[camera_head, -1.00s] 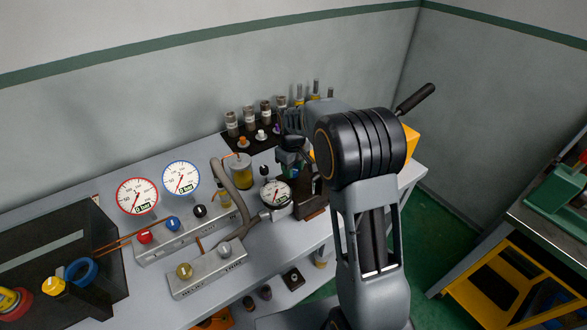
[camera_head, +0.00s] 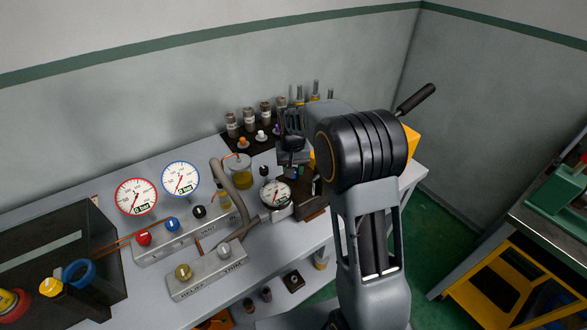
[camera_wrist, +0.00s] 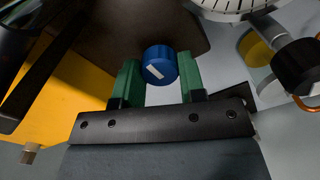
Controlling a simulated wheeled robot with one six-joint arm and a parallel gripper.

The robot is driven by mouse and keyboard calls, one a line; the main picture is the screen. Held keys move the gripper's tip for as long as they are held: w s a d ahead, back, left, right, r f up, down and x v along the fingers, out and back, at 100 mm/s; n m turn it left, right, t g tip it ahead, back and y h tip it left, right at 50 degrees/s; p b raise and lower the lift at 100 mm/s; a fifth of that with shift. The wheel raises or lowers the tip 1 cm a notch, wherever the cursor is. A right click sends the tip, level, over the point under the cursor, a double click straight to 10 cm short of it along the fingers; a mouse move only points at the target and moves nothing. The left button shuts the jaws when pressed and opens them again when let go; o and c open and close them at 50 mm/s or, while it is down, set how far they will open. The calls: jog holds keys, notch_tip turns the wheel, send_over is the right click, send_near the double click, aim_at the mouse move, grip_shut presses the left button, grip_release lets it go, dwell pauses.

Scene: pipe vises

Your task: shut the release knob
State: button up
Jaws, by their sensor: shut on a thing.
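The release knob (camera_wrist: 160,62) is a round blue knob with a white bar mark on its face, in the upper middle of the wrist view. My gripper (camera_wrist: 160,80) has green fingertips on its left and right sides and is shut on it. The white bar slants up to the left in the wrist view. In the head view the gripper (camera_head: 292,166) is beside the dial gauge, and a small patch of blue (camera_head: 292,173) shows at its tips. My wrist hides most of the knob there.
A white dial gauge (camera_head: 276,194) and a black knob (camera_wrist: 297,65) are close to the right of the fingers in the wrist view. The bench also holds a manifold with coloured knobs (camera_head: 172,224), two round gauges (camera_head: 180,178) and a row of fittings (camera_head: 249,118) behind.

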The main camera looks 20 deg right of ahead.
jog(key=shift+w+r, duration=0.1)
dwell(0.5)
jog(key=o, duration=0.9)
notch_tip(320, 180, up, 14)
jog(key=shift+f, duration=0.15)
